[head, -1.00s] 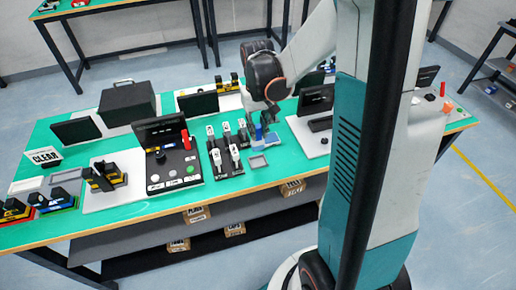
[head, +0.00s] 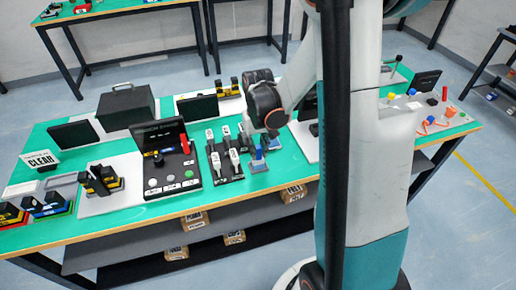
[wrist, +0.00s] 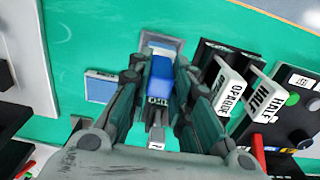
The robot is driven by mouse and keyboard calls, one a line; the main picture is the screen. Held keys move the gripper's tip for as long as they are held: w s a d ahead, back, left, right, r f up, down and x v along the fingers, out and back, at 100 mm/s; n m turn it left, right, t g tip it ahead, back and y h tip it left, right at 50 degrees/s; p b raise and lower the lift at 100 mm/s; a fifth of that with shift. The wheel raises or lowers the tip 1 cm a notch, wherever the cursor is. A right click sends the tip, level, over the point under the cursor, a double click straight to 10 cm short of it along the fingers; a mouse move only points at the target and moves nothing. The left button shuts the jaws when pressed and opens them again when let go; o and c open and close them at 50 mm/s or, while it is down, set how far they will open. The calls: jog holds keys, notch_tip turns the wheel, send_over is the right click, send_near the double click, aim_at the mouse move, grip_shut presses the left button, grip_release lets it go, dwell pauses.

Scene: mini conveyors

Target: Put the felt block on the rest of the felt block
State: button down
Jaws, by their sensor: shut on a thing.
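The felt block, a small blue block (wrist: 160,78) with a pale-lettered end, is between the fingers of my gripper (wrist: 158,95) in the wrist view. My gripper is shut on it. In the head view the blue block (head: 259,154) shows below my gripper. A shallow grey rest (wrist: 163,41) lies just beyond and partly behind the block in the wrist view; in the head view this rest (head: 258,168) is at the block's near side. I cannot tell whether the block touches it. A second shallow rest with a blue floor (wrist: 100,88) lies to the left in the wrist view.
A row of labelled levers (head: 225,155) stands close left of my gripper in the head view; the levers (wrist: 230,90) are on the right in the wrist view. A button console (head: 170,165) stands further left. Green tabletop is bare around the grey rest.

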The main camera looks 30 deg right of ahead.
jog(key=c, duration=1.4)
grip_release()
jog(key=shift+f, duration=0.1)
jog(key=shift+c, duration=0.2)
notch_tip(320, 180, up, 12)
jog(key=p, duration=0.4)
jog(key=shift+r, duration=0.2)
